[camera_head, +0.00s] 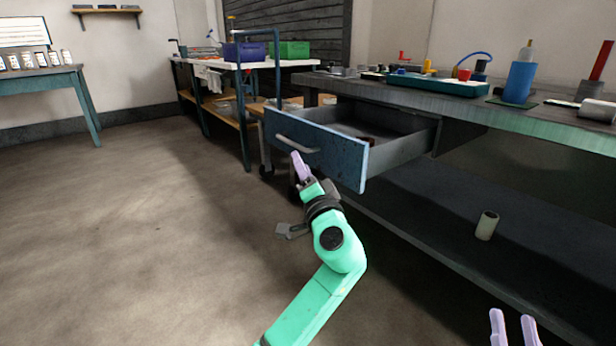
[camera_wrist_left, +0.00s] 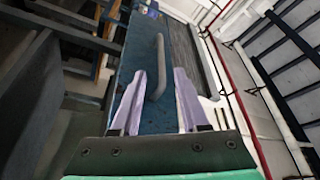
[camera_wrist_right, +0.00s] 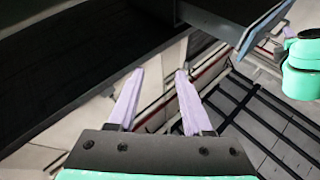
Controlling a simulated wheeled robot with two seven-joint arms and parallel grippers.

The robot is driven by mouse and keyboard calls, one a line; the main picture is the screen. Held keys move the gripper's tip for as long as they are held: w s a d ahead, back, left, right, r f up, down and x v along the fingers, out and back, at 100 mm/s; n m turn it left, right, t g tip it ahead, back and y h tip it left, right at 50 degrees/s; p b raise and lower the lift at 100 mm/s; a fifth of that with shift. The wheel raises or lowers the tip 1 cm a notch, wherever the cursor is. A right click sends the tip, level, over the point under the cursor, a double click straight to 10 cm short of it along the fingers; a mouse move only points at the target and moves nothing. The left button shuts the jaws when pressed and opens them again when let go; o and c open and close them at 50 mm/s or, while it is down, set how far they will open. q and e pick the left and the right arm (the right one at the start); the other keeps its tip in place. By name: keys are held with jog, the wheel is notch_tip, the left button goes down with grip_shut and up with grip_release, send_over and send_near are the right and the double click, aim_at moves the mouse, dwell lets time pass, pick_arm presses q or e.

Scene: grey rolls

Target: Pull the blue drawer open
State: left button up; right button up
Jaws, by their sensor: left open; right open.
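The blue drawer (camera_head: 340,157) stands pulled out of the workbench, its grey inside showing with a small dark reddish thing in it. Its grey bar handle (camera_head: 290,143) is on the blue front. My left gripper (camera_head: 298,160) is at the drawer front, at the right end of the handle. In the left wrist view the open fingers (camera_wrist_left: 159,76) point at the drawer front, with the lower part of the handle (camera_wrist_left: 160,50) between them; I cannot tell whether they touch it. My right gripper (camera_head: 512,316) is open and empty at the lower right, apart from the drawer.
The workbench top (camera_head: 560,124) carries a green tray (camera_head: 425,86), a blue bottle (camera_head: 519,82) and tools. A pale cylinder (camera_head: 486,226) stands on the lower shelf. The floor at left is clear.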

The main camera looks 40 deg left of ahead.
pick_arm(q)
jog(key=v, duration=0.4)
jog(key=shift+d, duration=0.1)
pick_arm(e)
notch_tip(320, 180, down, 6)
jog(key=s+g, duration=0.1)
jog(key=g, duration=0.1)
jog(key=shift+a, duration=0.3)
